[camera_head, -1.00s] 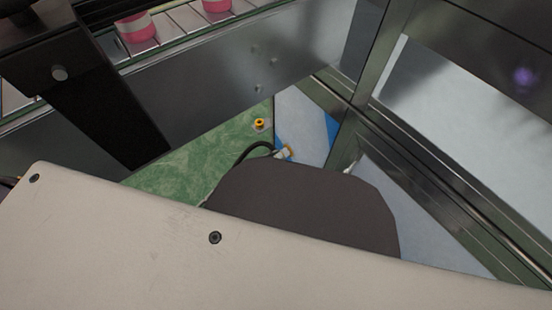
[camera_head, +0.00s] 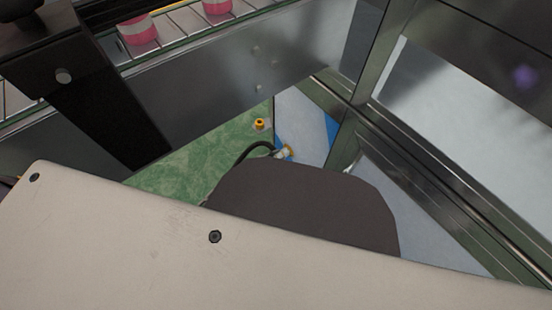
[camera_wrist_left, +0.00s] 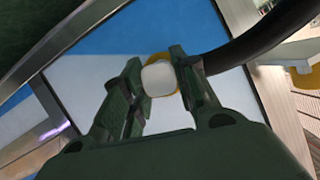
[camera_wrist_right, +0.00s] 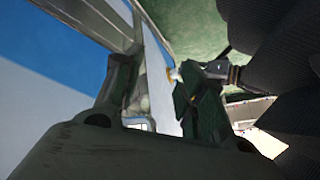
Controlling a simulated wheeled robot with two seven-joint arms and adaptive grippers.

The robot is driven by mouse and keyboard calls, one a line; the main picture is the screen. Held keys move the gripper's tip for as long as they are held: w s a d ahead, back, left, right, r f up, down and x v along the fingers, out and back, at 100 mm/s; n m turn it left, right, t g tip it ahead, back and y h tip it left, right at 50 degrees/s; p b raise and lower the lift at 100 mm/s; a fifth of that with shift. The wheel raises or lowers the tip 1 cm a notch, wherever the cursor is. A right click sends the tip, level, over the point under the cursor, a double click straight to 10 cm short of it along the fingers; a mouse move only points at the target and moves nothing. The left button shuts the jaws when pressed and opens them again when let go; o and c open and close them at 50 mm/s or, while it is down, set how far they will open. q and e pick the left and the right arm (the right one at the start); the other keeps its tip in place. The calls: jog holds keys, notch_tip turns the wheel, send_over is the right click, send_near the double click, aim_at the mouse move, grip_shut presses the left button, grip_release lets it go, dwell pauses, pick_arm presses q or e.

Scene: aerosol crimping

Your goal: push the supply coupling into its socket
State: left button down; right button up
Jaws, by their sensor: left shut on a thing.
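The supply coupling (camera_wrist_left: 158,78) is a pale, rounded plug with a yellow collar behind it, and a thick black hose (camera_wrist_left: 262,40) runs close by. In the left wrist view my left gripper (camera_wrist_left: 163,88) is shut on it. In the head view the coupling's yellow-and-white end (camera_head: 285,152) and hose show just past my dark arm link, which hides most of the gripper. A small yellow-ringed fitting (camera_head: 259,124), apparently the socket, stands apart on the green surface, above and left of the coupling. My right gripper (camera_wrist_right: 155,85) has its fingers apart, with no object clearly held.
A metal wall (camera_head: 235,75) stands behind the green surface (camera_head: 180,168). A conveyor with pink cans (camera_head: 137,29) runs beyond it. Metal frame posts (camera_head: 380,50) and rails (camera_head: 440,190) close off the right side. My arm links cover much of the foreground.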

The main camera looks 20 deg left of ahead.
pick_arm(q)
jog(key=shift+w+d, duration=0.1)
jog(key=shift+w, duration=0.05)
jog(key=c, duration=1)
grip_release()
jog(key=shift+c, duration=0.2)
jog(key=shift+v, duration=0.95)
jog(key=v, duration=1)
